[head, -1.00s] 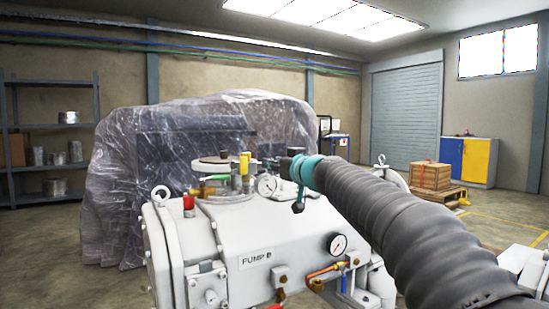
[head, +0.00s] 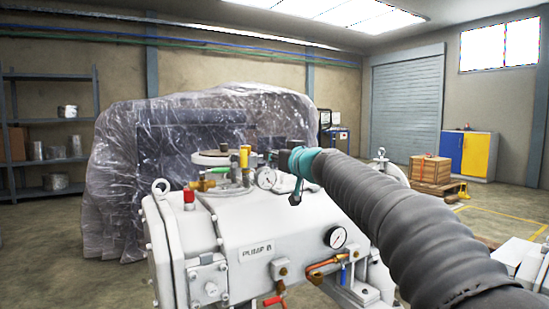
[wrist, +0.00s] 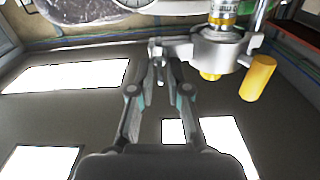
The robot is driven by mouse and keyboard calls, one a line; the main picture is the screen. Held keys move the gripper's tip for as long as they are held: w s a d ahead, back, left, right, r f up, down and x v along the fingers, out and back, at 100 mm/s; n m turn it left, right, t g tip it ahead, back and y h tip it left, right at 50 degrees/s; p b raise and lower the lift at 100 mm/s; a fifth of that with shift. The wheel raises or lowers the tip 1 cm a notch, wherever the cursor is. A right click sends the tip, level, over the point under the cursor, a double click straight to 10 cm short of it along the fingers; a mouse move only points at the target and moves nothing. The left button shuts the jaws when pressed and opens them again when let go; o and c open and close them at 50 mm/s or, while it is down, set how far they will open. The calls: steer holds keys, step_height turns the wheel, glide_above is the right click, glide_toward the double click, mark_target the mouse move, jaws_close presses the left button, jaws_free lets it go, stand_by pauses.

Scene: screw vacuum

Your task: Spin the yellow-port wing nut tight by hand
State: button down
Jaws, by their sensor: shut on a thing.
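The yellow port fitting (head: 245,157) stands upright on top of the white pump labelled "PUMP B" (head: 228,236). In the wrist view a yellow-banded fitting (wrist: 222,20) and a yellow cylinder (wrist: 258,78) lie right of my gripper. My gripper (head: 272,160) is at the pump top, just right of the yellow fitting and above a round gauge (head: 266,178). In the wrist view my gripper's fingertips (wrist: 159,56) close on a small grey metal piece, apparently the wing nut (wrist: 158,68). The fingers hide most of it, so its seating cannot be told.
A brass valve (head: 201,185) and a red cap (head: 189,196) are left of the port. A second gauge (head: 336,238) and copper pipe (head: 328,264) are on the pump's front. A plastic-wrapped machine (head: 190,150) stands behind. Floor is clear at far left.

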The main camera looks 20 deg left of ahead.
steer(key=m, duration=0.7)
steer(key=f+m+b, duration=0.1)
steer(key=m, duration=0.7)
steer(key=f+m, duration=0.1)
steer(key=m, duration=0.7)
steer(key=shift+w+d, duration=0.3)
steer(key=shift+w, duration=0.1)
steer(key=shift+m, duration=0.3)
steer(key=c, duration=1.3)
jaws_free()
steer(key=shift+s+a, duration=0.15)
steer(key=shift+d, duration=0.2)
